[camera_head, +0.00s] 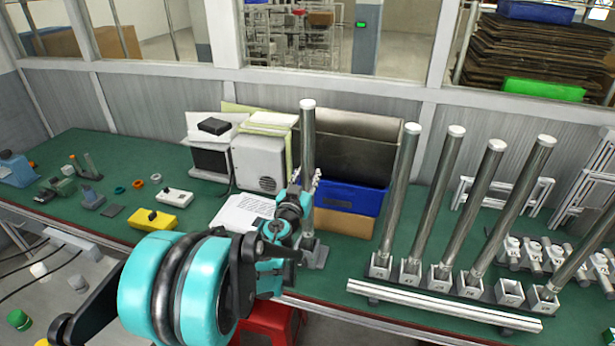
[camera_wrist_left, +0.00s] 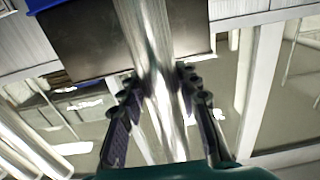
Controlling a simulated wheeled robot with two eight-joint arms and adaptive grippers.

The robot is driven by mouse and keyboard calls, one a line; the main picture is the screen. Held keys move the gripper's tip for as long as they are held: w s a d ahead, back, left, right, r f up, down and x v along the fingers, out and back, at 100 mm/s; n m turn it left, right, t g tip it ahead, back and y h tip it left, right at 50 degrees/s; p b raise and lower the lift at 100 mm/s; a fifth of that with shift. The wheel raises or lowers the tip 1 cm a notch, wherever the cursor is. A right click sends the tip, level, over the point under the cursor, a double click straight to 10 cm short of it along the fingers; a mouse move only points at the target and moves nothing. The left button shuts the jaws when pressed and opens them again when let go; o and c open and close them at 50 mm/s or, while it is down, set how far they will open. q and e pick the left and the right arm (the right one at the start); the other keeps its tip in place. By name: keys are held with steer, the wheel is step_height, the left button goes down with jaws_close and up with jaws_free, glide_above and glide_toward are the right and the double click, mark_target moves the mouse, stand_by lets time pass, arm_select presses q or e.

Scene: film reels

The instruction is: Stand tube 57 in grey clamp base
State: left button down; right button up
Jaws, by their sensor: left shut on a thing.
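A long shiny metal tube (camera_head: 308,140) with a white cap stands nearly upright near the middle of the table. My left gripper (camera_head: 304,184) is shut on the tube about midway up. In the left wrist view the tube (camera_wrist_left: 152,45) runs between the two fingers (camera_wrist_left: 160,100). A grey clamp base (camera_head: 317,257) sits on the green table under the tube. The tube's lower end meets the base in the picture; I cannot tell whether it is fully seated. No number on the tube is readable. My right gripper is not in view.
Several similar tubes (camera_head: 402,190) stand in a row of grey holders at the right, with one empty holder (camera_head: 510,292) among them. A pale bar (camera_head: 440,305) lies in front. A white speaker-like box (camera_head: 258,162) and blue bin (camera_head: 352,197) stand behind the held tube.

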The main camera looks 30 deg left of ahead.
arm_select(q)
steer(key=shift+f+b, duration=0.55)
steer(key=shift+f, duration=0.1)
steer(key=c, duration=1.4)
jaws_free()
steer(key=shift+r, duration=0.1)
steer(key=shift+o, duration=0.2)
steer(key=shift+s, duration=0.15)
steer(key=v, duration=1)
steer(key=shift+s+p, duration=0.35)
steer(key=shift+p, duration=0.1)
steer(key=shift+d, duration=0.1)
